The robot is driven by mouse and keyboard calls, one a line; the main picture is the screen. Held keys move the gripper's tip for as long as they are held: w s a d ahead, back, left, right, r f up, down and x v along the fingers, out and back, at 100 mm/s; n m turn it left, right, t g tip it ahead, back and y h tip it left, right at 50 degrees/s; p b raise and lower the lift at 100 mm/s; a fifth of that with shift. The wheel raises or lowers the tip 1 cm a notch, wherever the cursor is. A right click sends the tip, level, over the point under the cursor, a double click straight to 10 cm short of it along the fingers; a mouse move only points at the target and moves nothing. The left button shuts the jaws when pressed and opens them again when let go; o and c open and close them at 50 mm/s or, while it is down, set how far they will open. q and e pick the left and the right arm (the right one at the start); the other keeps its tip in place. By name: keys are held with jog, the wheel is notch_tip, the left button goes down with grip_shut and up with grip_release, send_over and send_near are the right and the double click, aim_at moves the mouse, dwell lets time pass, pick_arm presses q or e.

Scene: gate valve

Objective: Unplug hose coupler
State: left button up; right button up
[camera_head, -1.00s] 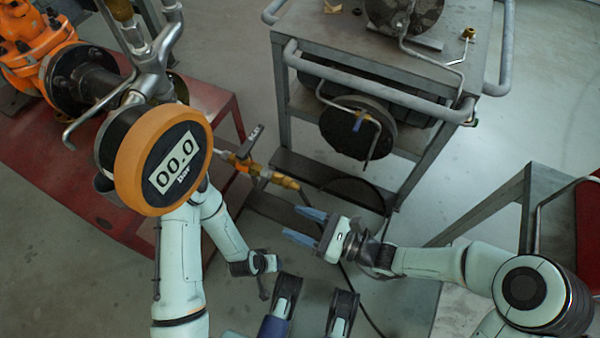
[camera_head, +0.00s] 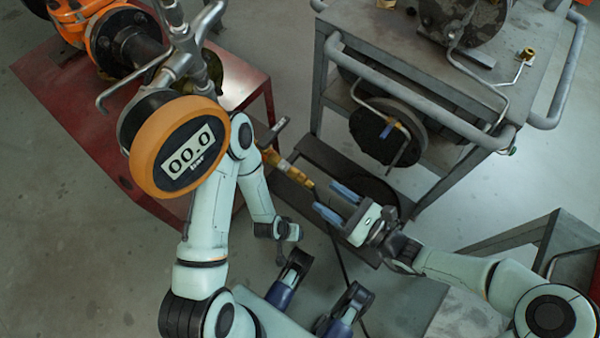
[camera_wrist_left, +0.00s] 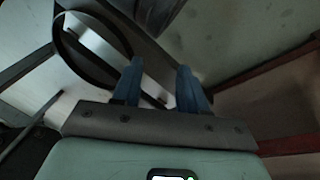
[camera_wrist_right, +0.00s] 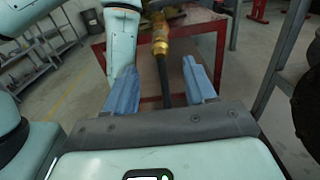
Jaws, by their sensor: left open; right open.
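The hose coupler (camera_head: 290,173) is a brass and orange fitting below and right of the digital gauge in the head view. It also shows in the right wrist view (camera_wrist_right: 159,42), with the black hose (camera_wrist_right: 165,88) running down from it. My right gripper (camera_head: 326,197) is open, with blue fingers just past the coupler's lower end. In the right wrist view the hose appears between its open fingers (camera_wrist_right: 159,70), not gripped. My left gripper (camera_wrist_left: 160,78) is open and empty in the left wrist view; I cannot make out its fingers in the head view.
The orange-rimmed gauge (camera_head: 180,147) reads 00.0 bar and stands above the red table (camera_head: 85,135). A grey cart (camera_head: 400,55) with a tubular rail and a dark wheel-like part stands at the upper right. A grey frame (camera_head: 530,235) is at the right. Floor at lower left is clear.

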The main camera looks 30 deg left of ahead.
aim_at(306, 182)
jog(key=shift+a, duration=0.5)
jog(key=a, duration=0.1)
jog(key=a+b, duration=0.1)
jog(key=a, duration=0.2)
jog(key=shift+w+a+b, duration=0.25)
jog(key=shift+a+b, duration=0.1)
jog(key=shift+b, duration=0.05)
jog(key=shift+w+a, duration=0.1)
jog(key=shift+a, duration=0.8)
pick_arm(q)
jog(key=shift+g, duration=0.6)
jog(key=shift+s+a+f, duration=0.15)
jog(key=shift+s+f, duration=0.65)
jog(key=shift+s, duration=0.05)
jog(key=shift+s+a+f, duration=0.1)
jog(key=shift+s+f, duration=0.7)
pick_arm(e)
jog(key=shift+a, duration=0.7)
pick_arm(q)
jog(key=shift+r+p, duration=0.55)
